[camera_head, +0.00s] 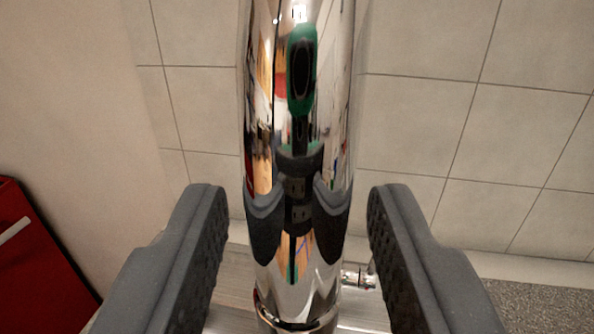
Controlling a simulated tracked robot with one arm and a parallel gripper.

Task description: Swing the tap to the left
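The tap is a thick, shiny chrome column (340,120) in the middle of the view, running from the top edge down to a ringed base near the bottom edge. My gripper (297,192) is open, with one dark grey finger on each side of the tap. A narrow gap shows between each finger and the chrome, so neither appears to touch it. The green and dark shapes on the chrome are mirror images of my own gripper and arm. The upper end of the tap is out of view.
A white tiled wall (420,120) stands behind the tap. A small chrome fitting (358,279) sits low, just right of the tap. A speckled grey counter (545,305) is at lower right. A red object (40,270) with a pale bar is at lower left, beside a plain pale surface (70,110).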

